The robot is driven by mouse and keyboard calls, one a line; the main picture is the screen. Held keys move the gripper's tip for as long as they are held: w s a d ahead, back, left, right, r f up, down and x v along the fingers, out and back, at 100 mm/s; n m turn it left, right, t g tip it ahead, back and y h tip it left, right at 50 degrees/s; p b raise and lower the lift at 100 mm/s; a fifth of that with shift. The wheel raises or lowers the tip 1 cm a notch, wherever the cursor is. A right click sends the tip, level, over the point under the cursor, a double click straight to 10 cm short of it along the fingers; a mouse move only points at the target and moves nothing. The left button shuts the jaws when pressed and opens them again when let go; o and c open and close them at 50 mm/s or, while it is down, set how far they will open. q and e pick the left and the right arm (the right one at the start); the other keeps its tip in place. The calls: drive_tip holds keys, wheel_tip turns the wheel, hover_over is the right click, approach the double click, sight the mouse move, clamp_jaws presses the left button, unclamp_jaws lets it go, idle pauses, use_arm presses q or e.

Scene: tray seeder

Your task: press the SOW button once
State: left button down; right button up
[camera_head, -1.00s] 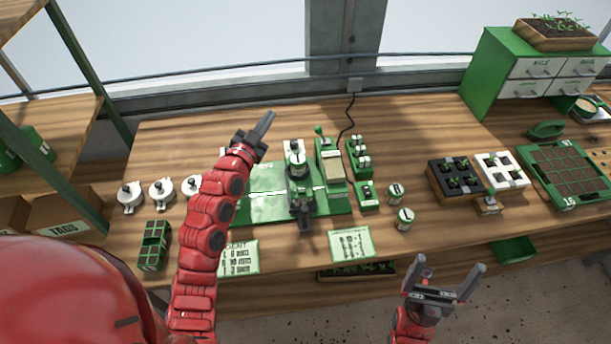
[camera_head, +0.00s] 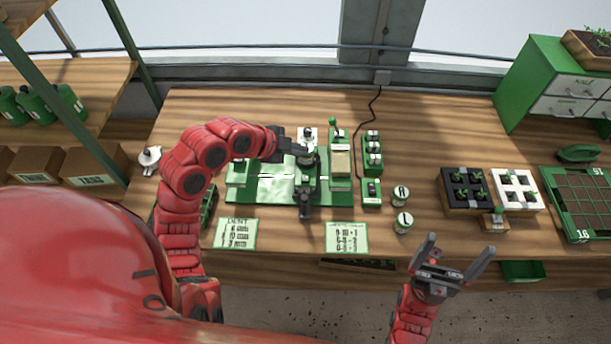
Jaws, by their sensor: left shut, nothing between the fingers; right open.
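The green seeder machine (camera_head: 335,201) stands on the wooden bench, with a dark central column and a green-knobbed lever (camera_head: 332,122). To its right are a green box with several pale buttons or knobs (camera_head: 372,155) and a smaller green box (camera_head: 371,194). No SOW lettering is readable, so I cannot tell which part is the SOW button. My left gripper (camera_head: 303,152) is shut and empty, over the top of the machine's column; I cannot tell whether it touches. My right gripper (camera_head: 458,264) is open and empty in front of the bench's front edge.
Two printed cards (camera_head: 346,238) lie in front of the machine. Two round tins (camera_head: 403,222) stand to its right. A black seedling tray (camera_head: 466,206) and a white one (camera_head: 518,184) sit farther right. A black cable (camera_head: 357,122) runs behind. Bare bench lies behind the trays.

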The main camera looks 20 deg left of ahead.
use_arm(q)
drive_tip(key=b, duration=0.4)
hover_over(305, 179)
drive_tip(key=a, duration=0.1)
wheel_tip(305, 179, down, 8)
drive_tip(key=shift+s+r, duration=0.1)
drive_tip(key=shift+r, duration=0.05)
drive_tip(key=shift+f+b, duration=0.6)
drive_tip(key=shift+b, duration=0.15)
drive_tip(key=shift+r, duration=0.1)
idle(1.0)
drive_tip(key=shift+f+b, duration=0.45)
drive_tip(key=shift+b, duration=0.15)
